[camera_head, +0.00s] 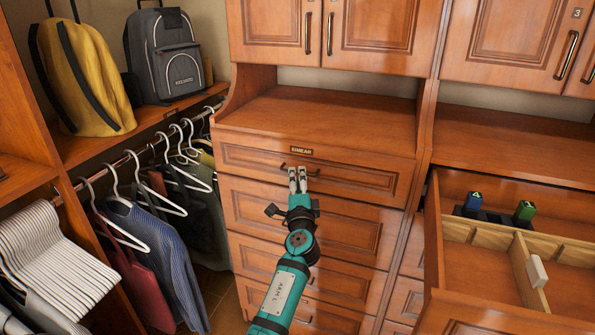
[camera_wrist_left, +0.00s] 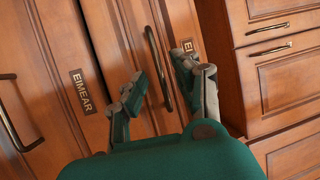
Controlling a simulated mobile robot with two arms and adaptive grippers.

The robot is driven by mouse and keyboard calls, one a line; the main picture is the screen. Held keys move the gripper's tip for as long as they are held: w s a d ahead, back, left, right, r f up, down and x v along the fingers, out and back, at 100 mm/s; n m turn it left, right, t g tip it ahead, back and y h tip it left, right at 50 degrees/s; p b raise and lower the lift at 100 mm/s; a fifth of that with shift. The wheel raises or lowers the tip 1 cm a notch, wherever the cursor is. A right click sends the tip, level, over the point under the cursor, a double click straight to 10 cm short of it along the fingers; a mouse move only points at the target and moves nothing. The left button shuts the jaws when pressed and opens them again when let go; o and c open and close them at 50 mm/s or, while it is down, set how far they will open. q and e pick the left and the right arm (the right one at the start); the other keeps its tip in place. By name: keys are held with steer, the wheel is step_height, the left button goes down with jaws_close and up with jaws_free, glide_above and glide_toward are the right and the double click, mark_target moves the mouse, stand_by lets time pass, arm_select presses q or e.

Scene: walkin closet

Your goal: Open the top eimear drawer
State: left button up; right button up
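The top Eimear drawer (camera_head: 365,180) is shut, the uppermost in a wooden column. Its dark nameplate (camera_head: 301,150) sits above its handle and also shows in the wrist view (camera_wrist_left: 83,92). The dark bar handle (camera_head: 314,172) runs between the fingers of my left gripper (camera_head: 297,172) in the head view. In the wrist view the handle (camera_wrist_left: 153,62) lies between the two separated fingertips of my left gripper (camera_wrist_left: 162,68). This gripper looks open around the handle; whether a finger touches it I cannot tell. My right gripper is not in view.
An open divided drawer (camera_head: 435,235) juts out at the right, holding a blue item (camera_head: 472,203), a green item (camera_head: 524,211) and a white block (camera_head: 537,271). Clothes on hangers (camera_head: 150,240), a yellow bag (camera_head: 85,75) and a grey backpack (camera_head: 165,55) are left. The counter (camera_head: 320,115) is clear.

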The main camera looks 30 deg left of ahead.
mark_target(297, 172)
arm_select(q)
steer(key=shift+x, duration=1.6)
jaws_close()
steer(key=shift+f, duration=0.1)
